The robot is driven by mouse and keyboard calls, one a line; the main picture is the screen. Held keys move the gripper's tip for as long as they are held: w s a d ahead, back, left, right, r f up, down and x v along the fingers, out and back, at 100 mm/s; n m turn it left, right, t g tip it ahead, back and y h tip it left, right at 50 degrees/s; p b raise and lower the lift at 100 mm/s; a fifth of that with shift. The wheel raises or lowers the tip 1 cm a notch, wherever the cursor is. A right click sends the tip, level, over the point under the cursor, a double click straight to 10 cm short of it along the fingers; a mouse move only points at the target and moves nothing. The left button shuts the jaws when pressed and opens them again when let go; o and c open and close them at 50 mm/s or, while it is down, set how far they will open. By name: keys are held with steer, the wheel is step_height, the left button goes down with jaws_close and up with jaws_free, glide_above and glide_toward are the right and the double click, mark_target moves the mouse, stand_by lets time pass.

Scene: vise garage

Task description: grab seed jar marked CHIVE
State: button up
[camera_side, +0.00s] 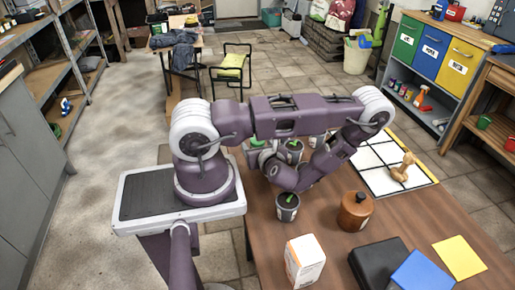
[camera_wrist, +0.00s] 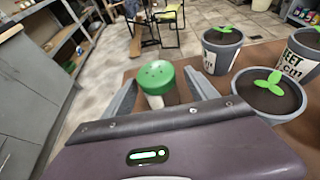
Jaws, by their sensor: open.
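In the wrist view, a pale jar with a green, holed lid (camera_wrist: 156,77) stands upright between the fingers of my gripper (camera_wrist: 159,84). The fingers are open, one on each side of the jar, and a gap shows at least on its right. Its label is not readable from here, so I cannot tell whether it says CHIVE. In the side view my own arm hides most of the gripper area, and a bit of green (camera_side: 257,142) shows behind the arm.
Potted seedlings stand right of the gripper in the wrist view, the nearest pot (camera_wrist: 268,97) close to the right finger.

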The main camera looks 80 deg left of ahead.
steer(key=x, duration=0.3)
steer(key=shift+r, duration=0.1)
steer(key=shift+c, duration=0.5)
steer(key=shift+d, duration=0.1)
steer(key=c, duration=1.4)
